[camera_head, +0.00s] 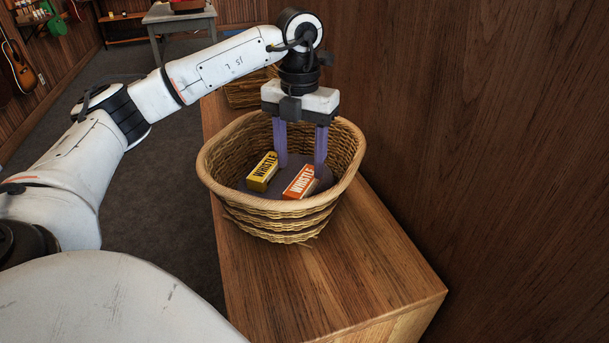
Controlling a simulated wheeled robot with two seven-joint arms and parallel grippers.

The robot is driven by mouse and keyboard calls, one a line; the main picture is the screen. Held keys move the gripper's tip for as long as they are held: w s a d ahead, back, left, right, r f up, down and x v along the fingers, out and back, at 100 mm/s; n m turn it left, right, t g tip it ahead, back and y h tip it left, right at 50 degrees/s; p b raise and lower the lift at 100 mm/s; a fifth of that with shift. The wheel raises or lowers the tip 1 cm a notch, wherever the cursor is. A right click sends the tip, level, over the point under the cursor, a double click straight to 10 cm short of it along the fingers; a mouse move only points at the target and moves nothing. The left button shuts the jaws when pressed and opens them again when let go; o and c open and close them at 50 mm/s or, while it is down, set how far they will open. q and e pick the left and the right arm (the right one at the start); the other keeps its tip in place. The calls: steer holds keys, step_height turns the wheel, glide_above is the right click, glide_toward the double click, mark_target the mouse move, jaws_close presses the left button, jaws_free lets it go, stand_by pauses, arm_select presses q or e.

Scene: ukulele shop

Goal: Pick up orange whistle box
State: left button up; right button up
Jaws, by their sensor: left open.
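An orange whistle box (300,183) lies in a wicker basket (265,220), on its dark bottom at the right front. A yellow whistle box (262,172) lies to its left in the same basket. My left gripper (300,165) points down into the basket from above. Its two purple fingers are apart, with nothing visible between them. The right finger is just behind the orange box, and the left finger is behind the gap between the boxes. I cannot tell whether a finger touches the orange box. My right gripper is out of view.
The basket stands on a wooden counter (320,285) with bare wood in front of it. A wood-panelled wall (480,120) rises close on the right. Another wicker basket (245,95) is partly hidden behind my arm. A grey table (180,20) stands far back.

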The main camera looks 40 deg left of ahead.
mark_target(304, 180)
arm_select(q)
steer(key=f, duration=0.4)
steer(key=shift+w+d+f, duration=0.1)
steer(key=shift+d+f, duration=0.2)
steer(key=c, duration=1.1)
